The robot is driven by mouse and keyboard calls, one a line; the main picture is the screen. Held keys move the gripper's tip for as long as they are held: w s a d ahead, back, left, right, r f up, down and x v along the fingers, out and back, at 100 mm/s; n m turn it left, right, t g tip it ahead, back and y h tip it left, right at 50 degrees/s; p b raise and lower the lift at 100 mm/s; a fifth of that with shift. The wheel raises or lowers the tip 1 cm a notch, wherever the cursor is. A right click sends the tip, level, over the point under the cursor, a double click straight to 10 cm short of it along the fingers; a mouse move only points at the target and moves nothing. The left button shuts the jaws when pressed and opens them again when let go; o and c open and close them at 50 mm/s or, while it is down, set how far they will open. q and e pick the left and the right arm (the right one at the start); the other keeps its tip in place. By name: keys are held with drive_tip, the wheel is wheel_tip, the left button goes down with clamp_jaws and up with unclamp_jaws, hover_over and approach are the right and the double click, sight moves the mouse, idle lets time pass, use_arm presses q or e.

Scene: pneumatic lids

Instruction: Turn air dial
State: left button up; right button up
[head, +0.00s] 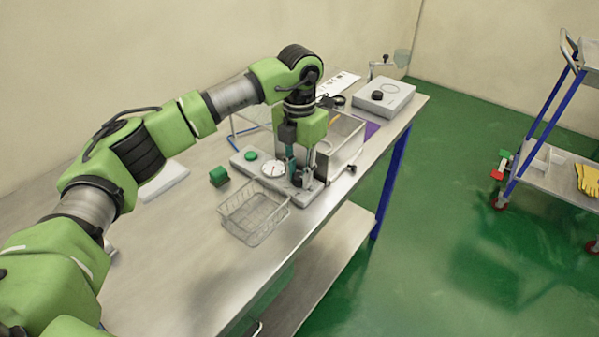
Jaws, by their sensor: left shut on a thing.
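A grey control panel (260,181) lies on the workbench, with a round white gauge (274,169) and a green button (251,155) on it. My left gripper (299,178) points straight down over the right part of this panel. It is shut on the dark air dial (297,181), which is mostly hidden between and behind the fingers. My right gripper does not show.
A wire basket (254,212) stands at the bench's front edge, close to the panel. A metal tank (345,144) stands right behind the gripper. A grey box with a black knob (384,98) sits at the far end. A cart (560,165) stands at right.

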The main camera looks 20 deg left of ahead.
sight(299, 176)
use_arm(q)
drive_tip(key=o, duration=1.1)
wheel_tip(299, 176, up, 12)
